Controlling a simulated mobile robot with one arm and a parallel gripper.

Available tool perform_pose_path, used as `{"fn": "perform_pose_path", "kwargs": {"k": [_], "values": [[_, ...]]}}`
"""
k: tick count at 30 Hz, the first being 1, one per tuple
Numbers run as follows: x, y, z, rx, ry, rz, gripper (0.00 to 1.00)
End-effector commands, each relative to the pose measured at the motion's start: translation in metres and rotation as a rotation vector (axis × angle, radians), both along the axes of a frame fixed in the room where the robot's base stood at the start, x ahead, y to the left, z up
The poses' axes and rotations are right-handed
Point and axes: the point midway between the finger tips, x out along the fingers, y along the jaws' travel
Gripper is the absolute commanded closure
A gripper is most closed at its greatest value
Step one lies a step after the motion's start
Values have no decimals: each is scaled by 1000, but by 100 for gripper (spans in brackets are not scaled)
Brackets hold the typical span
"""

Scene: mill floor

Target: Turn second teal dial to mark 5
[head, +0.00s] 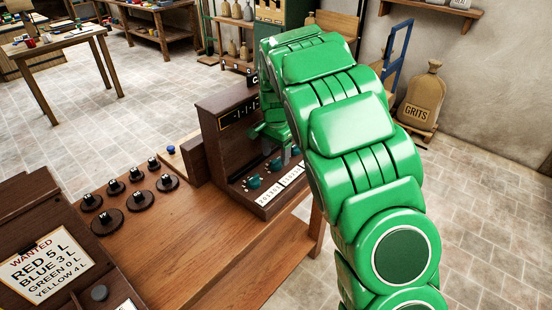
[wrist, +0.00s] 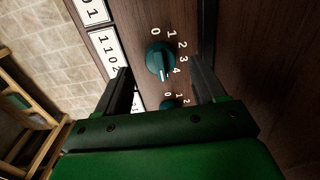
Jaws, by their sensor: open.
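A brown console (head: 225,125) stands on the wooden bench with teal dials along its sloped front. One teal dial (head: 254,182) is at the left and another teal dial (head: 275,165) is to its right. In the wrist view, a teal dial (wrist: 160,58) lies between the fingers of my open gripper (wrist: 160,66), with gaps on both sides. Its white pointer line is close to the 4; I cannot read a 5. A further teal dial (wrist: 170,104) is partly hidden by my gripper. My arm covers the console's right part in the head view.
A wanted sign (head: 40,265) leans at the bench's left. Several dark round knobs or weights (head: 115,187) stand on the bench. Number cards (wrist: 105,50) run beside the dials. A grits sack (head: 423,95) stands by the wall. The bench's middle (head: 200,235) is clear.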

Motion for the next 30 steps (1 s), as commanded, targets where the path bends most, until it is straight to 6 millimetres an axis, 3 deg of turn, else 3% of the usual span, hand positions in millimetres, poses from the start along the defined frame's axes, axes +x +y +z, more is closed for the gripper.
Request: {"fn": "perform_pose_path", "kwargs": {"k": [3, 9, 22, 26, 30], "values": [[2, 0, 21, 1, -8, 0, 30], [1, 0, 45, 1, -4, -1, 30], [-1, -1, 50, -1, -2, 2, 30], [-12, -8, 58, -6, 0, 21, 30], [-37, -23, 75, -18, 8, 65, 30]]}}
